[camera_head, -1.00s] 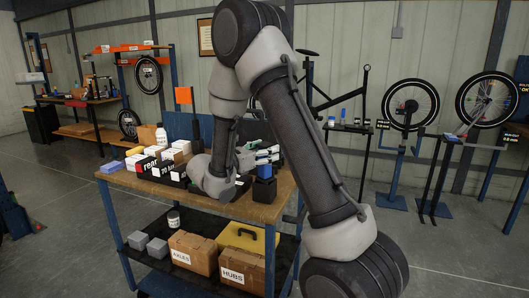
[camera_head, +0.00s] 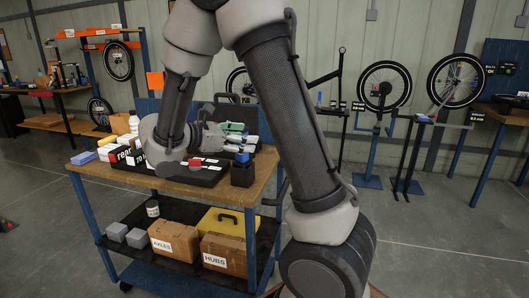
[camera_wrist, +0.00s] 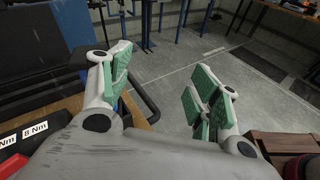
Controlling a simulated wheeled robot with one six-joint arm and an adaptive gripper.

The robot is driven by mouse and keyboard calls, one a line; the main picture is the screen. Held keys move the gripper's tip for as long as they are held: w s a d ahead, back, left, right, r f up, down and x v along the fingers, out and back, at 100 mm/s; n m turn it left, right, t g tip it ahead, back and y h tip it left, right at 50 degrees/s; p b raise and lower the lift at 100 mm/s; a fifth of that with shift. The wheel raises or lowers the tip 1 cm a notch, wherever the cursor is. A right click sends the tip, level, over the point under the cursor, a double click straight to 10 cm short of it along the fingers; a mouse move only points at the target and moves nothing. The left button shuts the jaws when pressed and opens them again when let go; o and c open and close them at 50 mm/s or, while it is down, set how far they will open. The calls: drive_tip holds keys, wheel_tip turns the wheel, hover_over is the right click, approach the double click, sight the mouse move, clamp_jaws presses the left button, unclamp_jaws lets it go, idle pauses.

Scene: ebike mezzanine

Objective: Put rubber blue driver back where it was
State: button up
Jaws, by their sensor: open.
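A small blue piece (camera_head: 242,157), probably the top of the rubber blue driver, shows at the top of a black block-shaped holder (camera_head: 243,174) at the right end of the cart top. It looks upright; the part below is hidden by the holder. My gripper (camera_head: 234,130) is behind and above the holder, apart from it as far as I can tell. In the wrist view my gripper (camera_wrist: 162,90) has its green-padded fingers spread wide, with only floor between them. The driver does not show in the wrist view.
The wooden cart top (camera_head: 215,190) carries a black tray (camera_head: 202,177) with a red item (camera_head: 195,162), and several white boxes stand at its left. Its lower shelf holds cartons (camera_head: 222,252) and a yellow case. Wheel stands and open floor lie to the right.

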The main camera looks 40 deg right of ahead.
drive_tip(key=s+d+r+m+g+y, duration=0.1)
drive_tip(key=s+d+m+y, duration=0.1)
drive_tip(key=s+m+y, duration=0.35)
drive_tip(key=s+d+m+g+y, duration=0.1)
drive_tip(key=s+d+m+y, duration=0.15)
drive_tip(key=s, duration=0.55)
drive_tip(key=s+a+r+m+t+y, duration=0.1)
drive_tip(key=s+a+m+t+y, duration=0.4)
drive_tip(key=s+a+m+y, duration=0.1)
drive_tip(key=shift+s+a+m+t+y, duration=0.2)
drive_tip(key=shift+s+m+t+y, duration=0.3)
drive_tip(key=shift+s+m, duration=0.45)
drive_tip(key=shift+r, duration=0.1)
drive_tip(key=shift+c, duration=0.2)
